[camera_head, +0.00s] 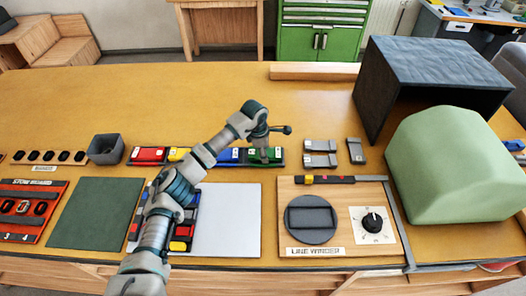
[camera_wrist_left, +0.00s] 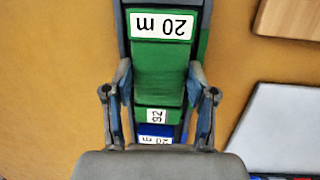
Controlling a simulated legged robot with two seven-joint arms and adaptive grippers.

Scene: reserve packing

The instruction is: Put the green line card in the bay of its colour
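The green line card (camera_wrist_left: 158,70), labelled 20 m, lies lengthwise between the fingers of my left gripper (camera_wrist_left: 160,75) in the left wrist view. The fingertips are close against its two long sides; I cannot tell whether they press on it. In the head view my left gripper (camera_head: 264,146) points down over the green bay (camera_head: 274,157) at the right end of the dark bay rack (camera_head: 210,164). The card is in or just above that bay. In the wrist view a second green label and a blue 20 m label show nearer the palm. My right gripper is not in view.
Red (camera_head: 148,155), yellow and blue bays lie left of the green one. Grey blocks (camera_head: 320,153) lie to the right. The line winder board (camera_head: 340,215), a dark open box (camera_head: 430,75) and a green rounded cover (camera_head: 450,165) take up the right side.

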